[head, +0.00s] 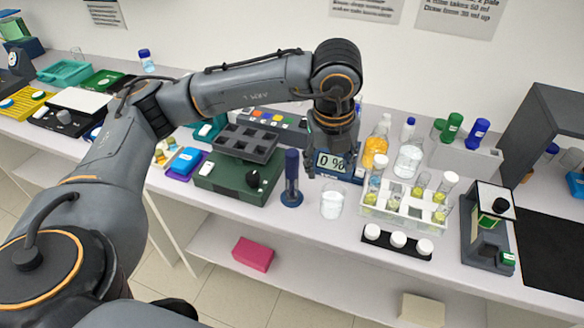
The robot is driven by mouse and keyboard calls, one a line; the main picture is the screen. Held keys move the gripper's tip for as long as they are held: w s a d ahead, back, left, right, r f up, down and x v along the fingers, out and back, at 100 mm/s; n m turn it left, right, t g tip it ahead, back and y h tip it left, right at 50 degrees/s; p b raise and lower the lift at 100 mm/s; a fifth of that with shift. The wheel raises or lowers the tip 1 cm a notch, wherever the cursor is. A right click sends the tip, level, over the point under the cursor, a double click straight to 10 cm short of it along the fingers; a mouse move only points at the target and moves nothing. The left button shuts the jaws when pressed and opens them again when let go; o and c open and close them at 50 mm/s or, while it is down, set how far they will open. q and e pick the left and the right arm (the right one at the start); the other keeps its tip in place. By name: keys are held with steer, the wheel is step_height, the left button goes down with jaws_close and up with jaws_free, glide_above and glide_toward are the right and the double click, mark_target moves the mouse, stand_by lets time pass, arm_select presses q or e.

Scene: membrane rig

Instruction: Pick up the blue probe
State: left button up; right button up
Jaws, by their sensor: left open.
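A blue probe (477,131) with a rounded cap stands tilted in a pale holder (465,152) at the back right of the bench, beside a green one (452,127). The lower part of the probe is hidden in the holder. My right gripper is not in view.
A clear beaker (332,202) stands below my left gripper, with a dark blue post (291,178) on a round base left of it. A white rack of tubes (405,207), an orange-filled bottle (375,150) and a flask (408,160) stand between gripper and holder.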

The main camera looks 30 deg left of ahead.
mark_target(292, 161)
arm_select(q)
steer(key=a+r+n+y, duration=0.3)
steer(key=a, duration=0.5)
steer(key=x, duration=0.2)
steer(key=p+x, duration=0.1)
steer(key=x, duration=0.2)
steer(key=w+x, duration=0.1)
steer(key=x, duration=0.1)
steer(key=shift+w+f+p, duration=0.1)
steer(key=shift+p, duration=0.3)
steer(key=p+x, duration=0.2)
steer(key=x, duration=0.1)
steer(key=p+x, duration=0.1)
steer(key=x, duration=0.1)
steer(key=shift+w+d, duration=0.1)
steer(key=shift+w, duration=0.15)
steer(key=shift+f, duration=0.35)
steer(key=c, duration=1.1)
